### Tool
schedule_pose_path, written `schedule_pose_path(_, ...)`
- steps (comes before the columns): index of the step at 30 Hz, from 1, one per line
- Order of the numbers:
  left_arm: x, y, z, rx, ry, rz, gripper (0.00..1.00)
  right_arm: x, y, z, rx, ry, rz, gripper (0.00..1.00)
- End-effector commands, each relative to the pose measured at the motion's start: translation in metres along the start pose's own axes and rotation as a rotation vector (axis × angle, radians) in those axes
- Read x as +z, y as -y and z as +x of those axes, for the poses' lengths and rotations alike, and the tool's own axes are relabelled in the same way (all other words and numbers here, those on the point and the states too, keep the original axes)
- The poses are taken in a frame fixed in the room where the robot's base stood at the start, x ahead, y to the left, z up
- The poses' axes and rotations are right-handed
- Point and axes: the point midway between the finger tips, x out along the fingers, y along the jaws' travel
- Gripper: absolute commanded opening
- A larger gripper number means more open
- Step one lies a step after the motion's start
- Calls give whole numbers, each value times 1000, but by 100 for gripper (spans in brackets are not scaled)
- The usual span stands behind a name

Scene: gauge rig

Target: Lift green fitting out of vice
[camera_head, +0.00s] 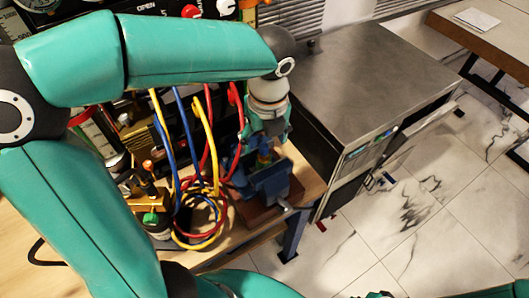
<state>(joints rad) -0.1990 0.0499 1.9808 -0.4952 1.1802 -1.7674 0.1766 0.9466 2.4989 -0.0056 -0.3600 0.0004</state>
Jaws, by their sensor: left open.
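A blue vice (268,184) stands on a reddish-brown base at the right end of the wooden bench. A small green and orange fitting (264,158) shows between its jaws, partly covered by my gripper. My left gripper (264,146) comes down from above, directly over the vice, with its open fingers around or just above the fitting. I cannot tell whether the fingers touch it. Only teal pieces of my other arm show at the bottom edge; its gripper cannot be made out.
Red, yellow and blue hoses (203,205) loop beside the vice on the left. A grey metal-topped cabinet (365,85) stands close on the right. A valve with a green knob (151,218) is at the left. Open tiled floor (440,220) lies at lower right.

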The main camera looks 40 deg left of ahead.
Motion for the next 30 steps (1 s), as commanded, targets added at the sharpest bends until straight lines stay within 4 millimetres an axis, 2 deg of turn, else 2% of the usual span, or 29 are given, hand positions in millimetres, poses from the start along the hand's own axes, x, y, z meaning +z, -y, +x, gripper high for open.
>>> schedule_pose_path(3,0,-1,24,5,-3,-1,71,0,0,1,0,0,0,0)
schedule_pose_path(9,0,-1,52,3,-2,0,71,0,0,2,0,0,0,0)
schedule_pose_path(15,0,0,64,1,-1,-1,71,0,-1,2,0,0,0,0)
schedule_pose_path(23,0,0,65,0,0,-1,71,0,-1,2,0,0,0,0)
schedule_pose_path(25,0,0,65,0,0,-2,64,0,-1,2,0,0,0,0)
schedule_pose_path(30,0,-1,65,0,0,-2,36,0,-1,2,0,0,0,0)
